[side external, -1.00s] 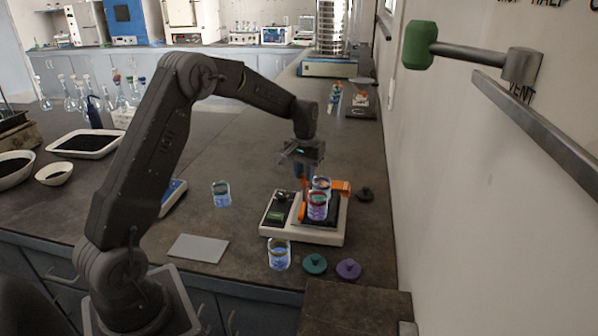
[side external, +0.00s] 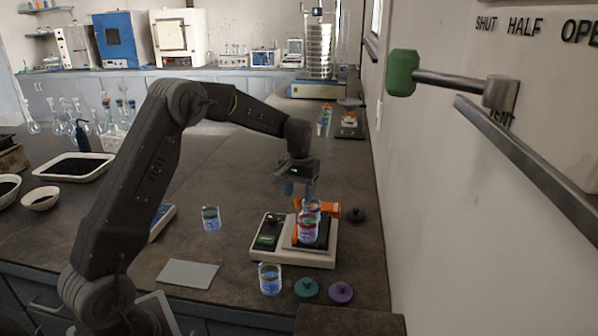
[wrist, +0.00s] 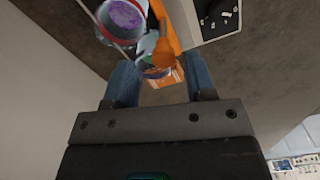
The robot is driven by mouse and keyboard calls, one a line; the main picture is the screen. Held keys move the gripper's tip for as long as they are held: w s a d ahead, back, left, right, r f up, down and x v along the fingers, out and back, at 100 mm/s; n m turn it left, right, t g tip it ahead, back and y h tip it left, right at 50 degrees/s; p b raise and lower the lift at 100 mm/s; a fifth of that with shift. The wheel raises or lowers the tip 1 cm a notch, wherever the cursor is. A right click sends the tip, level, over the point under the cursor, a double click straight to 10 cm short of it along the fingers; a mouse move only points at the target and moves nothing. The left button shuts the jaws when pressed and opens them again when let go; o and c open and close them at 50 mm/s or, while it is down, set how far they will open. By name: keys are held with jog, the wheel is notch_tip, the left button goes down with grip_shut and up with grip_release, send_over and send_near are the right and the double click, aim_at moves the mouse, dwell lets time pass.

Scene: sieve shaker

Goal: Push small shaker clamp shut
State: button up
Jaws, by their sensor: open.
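The small shaker (side external: 285,256) is a pale box with a dark control panel on its left and a dark platform on its right. Jars (side external: 308,231) with purple-blue contents stand on the platform; one also shows in the wrist view (wrist: 121,18). The orange clamp (side external: 330,211) shows as a block to the right of the jars, and orange parts also show in the wrist view (wrist: 165,32). My gripper (side external: 299,190) is open, pointing down just above the jars. In the wrist view its blue fingers (wrist: 160,82) are apart, with a jar and orange clamp part beyond them. Whether they touch is unclear.
A jar (side external: 270,278) stands in front of the shaker and another (side external: 211,218) to its left. A teal lid (side external: 306,288), a purple lid (side external: 340,292) and a dark lid (side external: 355,214) lie nearby. The wall and a green-handled lever (side external: 402,73) are at right.

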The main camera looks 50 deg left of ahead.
notch_tip(320, 180, up, 13)
jog(key=shift+f, duration=0.15)
dwell(0.4)
jog(key=s+d+r+m+t, duration=0.3)
jog(key=s+d+r, duration=0.3)
jog(key=s+d, duration=0.6)
jog(key=s+d+f+m+t, duration=0.1)
jog(key=s+d+f, duration=0.1)
jog(key=s, duration=0.6)
jog(key=s+d+f+m+t, duration=0.1)
jog(key=s+d+f+m, duration=0.1)
jog(key=s+d, duration=0.3)
jog(key=s+f, duration=0.1)
jog(key=s, duration=0.2)
jog(key=shift+s+f+t, duration=0.15)
jog(key=shift+s+t, duration=0.05)
jog(key=shift+t, duration=0.1)
